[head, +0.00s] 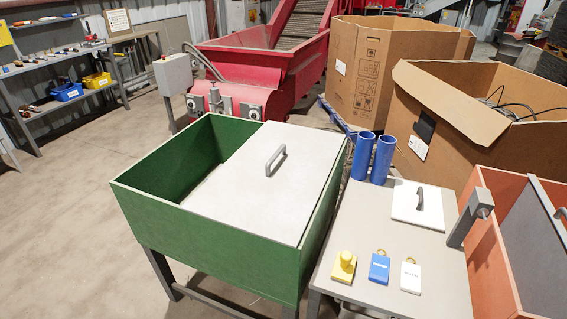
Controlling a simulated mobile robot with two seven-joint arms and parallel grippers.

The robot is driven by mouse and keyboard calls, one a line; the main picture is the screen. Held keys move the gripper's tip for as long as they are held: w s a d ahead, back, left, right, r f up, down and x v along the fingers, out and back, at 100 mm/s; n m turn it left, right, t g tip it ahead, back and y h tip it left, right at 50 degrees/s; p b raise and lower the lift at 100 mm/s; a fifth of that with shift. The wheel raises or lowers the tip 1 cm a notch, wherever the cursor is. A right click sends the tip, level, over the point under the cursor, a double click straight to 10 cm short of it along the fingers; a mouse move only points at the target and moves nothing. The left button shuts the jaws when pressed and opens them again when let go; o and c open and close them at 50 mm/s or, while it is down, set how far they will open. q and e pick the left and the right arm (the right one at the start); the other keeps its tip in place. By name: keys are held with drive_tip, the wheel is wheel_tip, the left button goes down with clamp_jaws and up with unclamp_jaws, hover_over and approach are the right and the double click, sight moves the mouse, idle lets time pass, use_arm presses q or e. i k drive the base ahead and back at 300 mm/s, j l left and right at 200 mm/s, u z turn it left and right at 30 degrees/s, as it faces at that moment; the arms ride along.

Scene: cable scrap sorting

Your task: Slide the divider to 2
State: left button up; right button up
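A dark grey panel (538,240), which looks like the divider, stands inside an orange bin (490,262) at the right edge of the head view. A grey handle (560,212) sits by the panel's right side and is partly cut off by the picture edge. The right part of the bin is out of the picture. I see no number marks on the bin, so the divider's position number cannot be told. Neither of my grippers is in view.
A green bin (220,255) with a white lid (255,205) stands left. Cardboard boxes (437,125) stand behind.

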sight(534, 235)
drive_tip(key=z, duration=1.85)
